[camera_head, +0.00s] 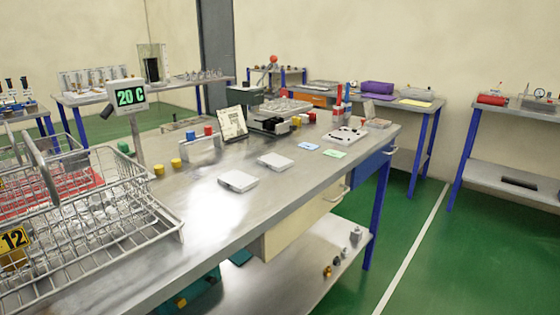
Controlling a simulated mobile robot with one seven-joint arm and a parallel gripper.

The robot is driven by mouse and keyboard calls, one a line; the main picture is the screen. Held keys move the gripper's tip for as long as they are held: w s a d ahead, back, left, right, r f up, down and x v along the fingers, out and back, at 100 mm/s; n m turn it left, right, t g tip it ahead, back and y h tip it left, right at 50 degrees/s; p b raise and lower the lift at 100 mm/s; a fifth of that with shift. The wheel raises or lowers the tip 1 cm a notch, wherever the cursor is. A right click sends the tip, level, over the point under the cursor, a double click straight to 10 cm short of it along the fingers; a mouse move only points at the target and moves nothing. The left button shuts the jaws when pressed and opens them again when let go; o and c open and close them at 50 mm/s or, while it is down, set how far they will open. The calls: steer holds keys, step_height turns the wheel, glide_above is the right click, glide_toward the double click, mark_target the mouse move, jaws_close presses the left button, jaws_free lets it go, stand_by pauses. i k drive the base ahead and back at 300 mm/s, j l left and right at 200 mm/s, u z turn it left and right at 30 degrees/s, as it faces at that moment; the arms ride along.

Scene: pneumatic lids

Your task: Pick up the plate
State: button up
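Several flat pieces lie on the metal workbench (190,221), and I cannot tell which one is the plate. A white square slab (238,181) lies near the middle of the bench. A smaller white slab (275,161) lies just behind it to the right, apart from it. A larger white plate with dark marks or holes (345,134) lies farther right, near the bench's right end. All lie flat with nothing on the two plain slabs. My gripper is not in view.
Wire baskets (90,215) with glassware fill the bench's left end. A "20 C" display (130,96) stands on a post behind them. Yellow knobs (176,163), a cylinder rack (201,143) and a leaning card (232,123) stand at the back. The front edge near the slabs is clear.

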mark_target(273, 161)
steer(key=i+l+z, duration=0.25)
steer(key=i+l, duration=0.55)
